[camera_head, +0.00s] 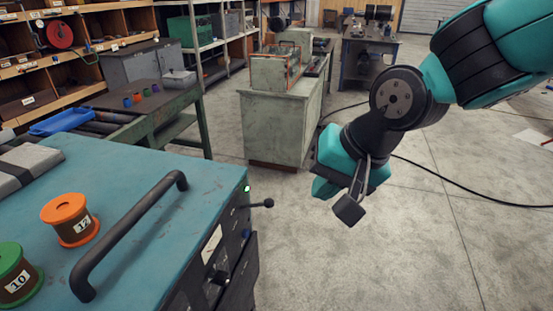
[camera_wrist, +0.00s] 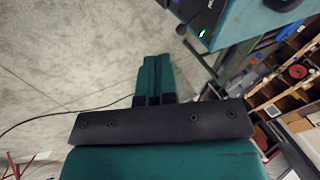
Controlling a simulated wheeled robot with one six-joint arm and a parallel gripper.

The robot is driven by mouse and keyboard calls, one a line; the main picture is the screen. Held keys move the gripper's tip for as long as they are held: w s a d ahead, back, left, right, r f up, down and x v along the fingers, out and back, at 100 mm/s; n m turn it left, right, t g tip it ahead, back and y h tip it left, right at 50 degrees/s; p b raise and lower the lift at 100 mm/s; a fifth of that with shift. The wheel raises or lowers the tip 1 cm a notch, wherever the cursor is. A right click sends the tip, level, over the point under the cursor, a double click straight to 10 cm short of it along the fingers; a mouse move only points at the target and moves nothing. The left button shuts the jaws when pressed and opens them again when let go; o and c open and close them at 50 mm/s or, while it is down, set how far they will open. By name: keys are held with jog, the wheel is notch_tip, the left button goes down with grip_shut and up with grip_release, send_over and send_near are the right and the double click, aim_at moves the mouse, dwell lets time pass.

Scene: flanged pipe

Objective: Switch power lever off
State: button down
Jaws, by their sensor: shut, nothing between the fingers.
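The power lever (camera_head: 262,204) is a short dark rod with a round black knob, sticking out from the side of the teal-topped cabinet (camera_head: 140,180). A small green light (camera_head: 247,188) glows just above it. In the wrist view the lever knob (camera_wrist: 181,30) shows near the top, with the green light (camera_wrist: 202,33) beside it. My gripper (camera_head: 348,209) hangs to the right of the lever, clear of it and over open floor. In the wrist view my gripper's teal fingers (camera_wrist: 155,75) are together with nothing held between them.
A black handle (camera_head: 130,235) rises from the cabinet top. An orange spool (camera_head: 70,219) and a green spool (camera_head: 17,273) stand there. A grey-green cabinet (camera_head: 285,120) stands behind. A black cable (camera_head: 470,185) lies on the floor. The floor between lever and gripper is clear.

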aim_at(271, 202)
jog(key=w+m, duration=0.1)
jog(key=w+a+r+p, duration=0.1)
jog(key=w+r+m+t+p, duration=0.1)
jog(key=shift+w+a+r+m, duration=0.25)
jog(key=shift+w+a+m, duration=0.05)
jog(key=shift+a, duration=0.1)
jog(key=shift+f, duration=0.15)
jog(key=p+x, duration=0.4)
jog(key=x, duration=0.9)
jog(key=shift+w+a+f+p, duration=0.1)
jog(key=shift+a+f+p, duration=0.05)
jog(key=shift+f+p, duration=0.2)
